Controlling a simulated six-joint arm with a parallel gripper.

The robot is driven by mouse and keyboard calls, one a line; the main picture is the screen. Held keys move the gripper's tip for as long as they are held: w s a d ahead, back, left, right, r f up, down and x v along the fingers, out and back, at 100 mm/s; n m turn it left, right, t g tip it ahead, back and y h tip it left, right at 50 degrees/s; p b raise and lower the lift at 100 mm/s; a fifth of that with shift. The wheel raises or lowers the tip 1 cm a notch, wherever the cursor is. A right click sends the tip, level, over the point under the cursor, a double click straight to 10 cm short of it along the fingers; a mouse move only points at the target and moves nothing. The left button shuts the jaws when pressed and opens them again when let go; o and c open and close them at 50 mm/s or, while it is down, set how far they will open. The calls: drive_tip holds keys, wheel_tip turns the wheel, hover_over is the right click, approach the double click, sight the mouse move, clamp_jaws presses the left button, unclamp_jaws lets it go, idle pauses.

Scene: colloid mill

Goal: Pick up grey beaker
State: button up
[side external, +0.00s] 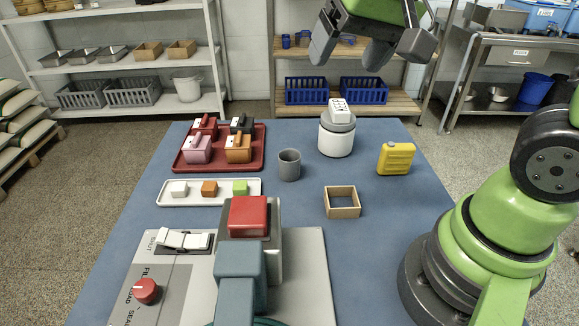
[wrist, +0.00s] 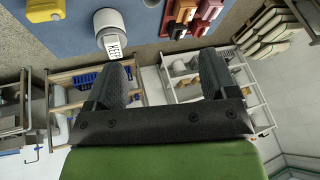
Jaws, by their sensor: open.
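The grey beaker (side external: 289,165) stands upright on the blue table (side external: 310,235) in the side external view, between the red tray and the white canister. In the wrist view only a small grey bit shows at the top edge, and I cannot tell if it is the beaker. My gripper (side external: 350,50) is open and empty, high above the far end of the table and well apart from the beaker. Its two dark fingers (wrist: 163,78) are spread in the wrist view, with shelving behind them.
A white canister (side external: 336,140) stands right of the beaker, with a yellow can (side external: 396,158) further right. A red tray (side external: 219,164) holds several handled blocks. A white tray (side external: 210,200) holds small cubes. A wooden frame (side external: 342,203) and a machine (side external: 300,270) are nearer.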

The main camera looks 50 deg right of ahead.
drive_tip(key=g+h, duration=0.1)
drive_tip(key=g, duration=0.1)
hover_over(289, 163)
drive_tip(key=s, duration=0.2)
wheel_tip(289, 163, down, 11)
drive_tip(key=shift+m+g+h, duration=0.3)
drive_tip(key=shift+m+g, duration=0.1)
drive_tip(key=shift+m, duration=0.1)
drive_tip(key=x, duration=1.2)
drive_tip(key=shift+w+a, duration=0.2)
drive_tip(key=shift+w, duration=0.2)
drive_tip(key=shift+s+x, duration=0.2)
drive_tip(key=shift+x, duration=2.55)
drive_tip(key=shift+c, duration=0.2)
drive_tip(key=c, duration=1)
